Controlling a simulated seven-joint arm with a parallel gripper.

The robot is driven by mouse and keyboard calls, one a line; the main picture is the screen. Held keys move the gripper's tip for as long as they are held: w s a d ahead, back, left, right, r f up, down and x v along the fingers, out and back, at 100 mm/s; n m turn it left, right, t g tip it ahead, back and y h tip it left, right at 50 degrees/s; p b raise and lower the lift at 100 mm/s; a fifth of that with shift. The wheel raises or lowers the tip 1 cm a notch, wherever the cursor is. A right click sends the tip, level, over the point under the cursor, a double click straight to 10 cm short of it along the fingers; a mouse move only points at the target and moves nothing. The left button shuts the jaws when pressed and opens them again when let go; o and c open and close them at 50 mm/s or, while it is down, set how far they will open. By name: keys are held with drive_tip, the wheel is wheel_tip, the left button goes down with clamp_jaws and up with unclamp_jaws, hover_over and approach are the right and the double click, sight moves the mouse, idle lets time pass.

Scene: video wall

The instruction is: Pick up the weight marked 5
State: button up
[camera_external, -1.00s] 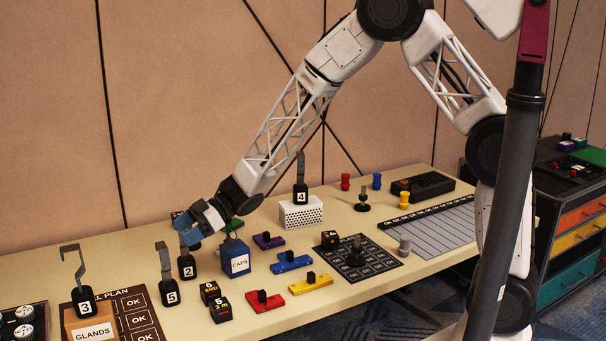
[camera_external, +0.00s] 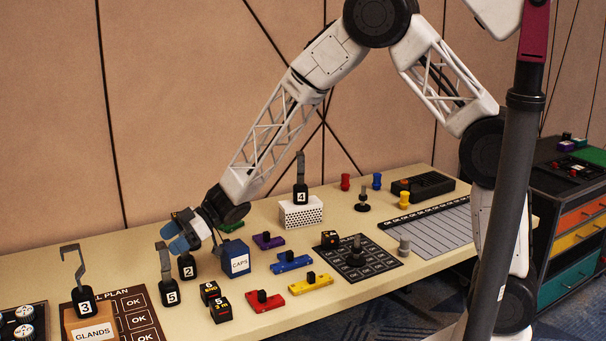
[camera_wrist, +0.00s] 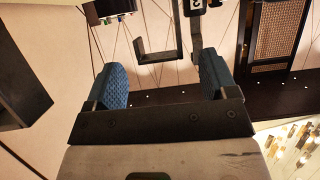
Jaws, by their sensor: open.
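The weight marked 5 (camera_external: 171,292) is a small black block with a tall grey hook, standing upright on the table in the external view. My gripper (camera_external: 177,239), with blue fingertips, is above the table, near the top of that hook and in front of or over the weight marked 2 (camera_external: 187,268). In the wrist view my gripper (camera_wrist: 163,82) is open, its two blue fingers well apart. A black block with a white label (camera_wrist: 194,6) and a grey post shows at the top there; I cannot tell whether the post is between the fingers in depth.
The weight marked 3 (camera_external: 84,300) stands on the GLANDS box (camera_external: 92,332) to the left. The blue CAPS box (camera_external: 236,262) is close on the right. The weight marked 4 (camera_external: 300,194) stands farther back.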

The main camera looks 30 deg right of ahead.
sight(164, 244)
drive_tip(key=shift+x, duration=1.75)
drive_tip(key=shift+r, duration=0.1)
clamp_jaws()
